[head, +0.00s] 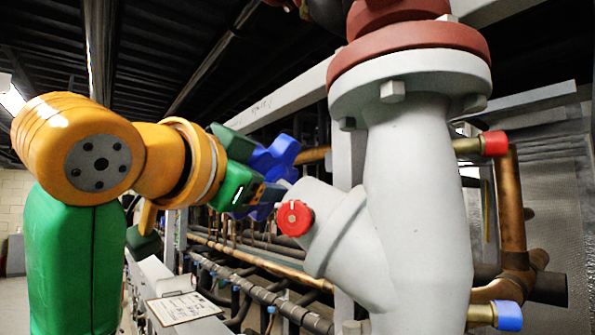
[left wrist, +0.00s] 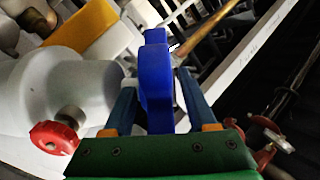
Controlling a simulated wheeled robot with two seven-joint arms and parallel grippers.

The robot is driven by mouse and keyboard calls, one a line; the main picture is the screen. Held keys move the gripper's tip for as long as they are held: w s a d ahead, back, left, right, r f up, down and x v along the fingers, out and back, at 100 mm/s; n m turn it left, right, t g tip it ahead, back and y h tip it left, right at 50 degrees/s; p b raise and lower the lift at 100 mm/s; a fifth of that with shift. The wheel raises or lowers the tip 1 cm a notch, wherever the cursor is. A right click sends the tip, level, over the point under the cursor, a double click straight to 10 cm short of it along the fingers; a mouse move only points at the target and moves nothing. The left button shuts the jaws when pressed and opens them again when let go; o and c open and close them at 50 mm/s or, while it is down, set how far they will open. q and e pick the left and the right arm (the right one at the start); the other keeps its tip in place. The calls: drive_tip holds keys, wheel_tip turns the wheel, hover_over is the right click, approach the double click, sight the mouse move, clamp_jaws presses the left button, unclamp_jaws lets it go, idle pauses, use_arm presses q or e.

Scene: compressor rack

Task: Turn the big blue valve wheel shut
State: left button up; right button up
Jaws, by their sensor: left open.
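The big blue valve wheel (head: 282,152) is lobed and sits on the end of the pale grey angled valve body (head: 335,228). My left gripper (head: 268,194) comes in from the left and overlaps the wheel, hiding part of it. In the left wrist view the wheel (left wrist: 156,92) is seen edge-on between the two fingers of my left gripper (left wrist: 157,88). The fingers are open, one on each side of it; whether either touches it I cannot tell. My right gripper is not in view.
A small red knob (head: 295,218) sits on the valve body close to my left gripper; it also shows in the left wrist view (left wrist: 55,138). A thick grey pipe with a red flange (head: 410,52) stands to the right. Copper pipes with red and blue caps (head: 509,316) are farther right.

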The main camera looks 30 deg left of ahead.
use_arm(q)
drive_tip(key=shift+w+f, duration=0.1)
drive_tip(key=shift+w, duration=0.1)
drive_tip(key=shift+s, duration=0.4)
clamp_jaws()
